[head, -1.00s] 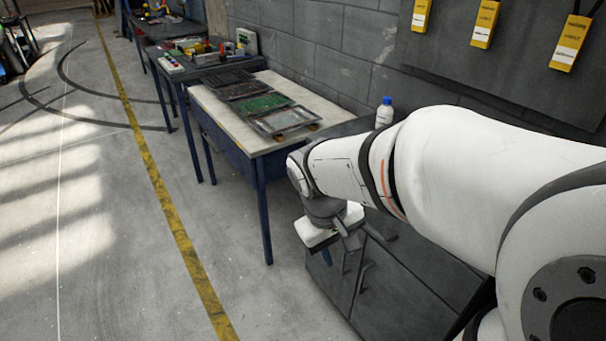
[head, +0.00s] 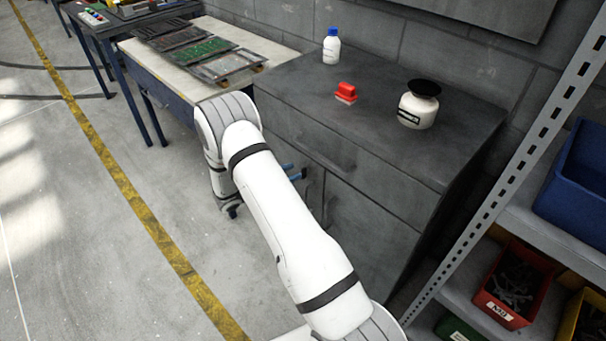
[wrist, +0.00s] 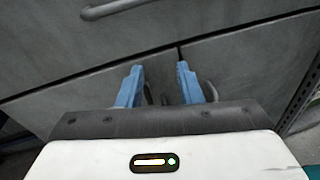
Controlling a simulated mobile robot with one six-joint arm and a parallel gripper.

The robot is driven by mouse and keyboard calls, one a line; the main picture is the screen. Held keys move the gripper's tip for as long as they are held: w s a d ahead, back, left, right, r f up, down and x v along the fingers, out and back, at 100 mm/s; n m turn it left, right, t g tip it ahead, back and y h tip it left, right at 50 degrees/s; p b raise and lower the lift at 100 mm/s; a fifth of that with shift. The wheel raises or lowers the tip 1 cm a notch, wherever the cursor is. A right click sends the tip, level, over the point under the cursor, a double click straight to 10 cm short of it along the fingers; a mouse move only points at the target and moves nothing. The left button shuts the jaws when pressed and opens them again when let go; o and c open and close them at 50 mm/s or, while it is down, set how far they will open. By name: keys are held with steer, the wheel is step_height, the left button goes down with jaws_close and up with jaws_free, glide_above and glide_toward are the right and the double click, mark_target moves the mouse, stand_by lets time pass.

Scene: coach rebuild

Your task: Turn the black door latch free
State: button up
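The grey cabinet (head: 375,125) has two doors below a drawer front. A curved bar handle (head: 327,210) shows on the right door. My gripper (head: 293,171) is by the cabinet front, partly hidden behind my arm. In the wrist view its blue fingers (wrist: 160,68) are apart, pointing at the doors near the seam between them. A curved grey piece (wrist: 149,92) shows low between the fingers, partly hidden by the gripper body; I cannot tell whether it is a handle or the latch. I cannot make out a black latch clearly, nor any contact.
A blue-capped bottle (head: 331,46), a red block (head: 346,92) and a white jar with a black top (head: 418,104) stand on the cabinet. A shelf with bins (head: 512,285) stands at right. A workbench (head: 140,58) stands behind at left. The floor at left is clear.

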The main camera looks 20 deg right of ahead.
step_height(320, 180, down, 7)
steer(key=w+a+n+t, duration=0.1)
steer(key=w+n+t, duration=0.2)
steer(key=n+t, duration=0.1)
steer(key=x, duration=0.7)
steer(key=shift+s, duration=0.3)
steer(key=shift+d, duration=0.15)
steer(key=shift+c, duration=0.3)
steer(key=shift+r, duration=0.1)
jaws_close()
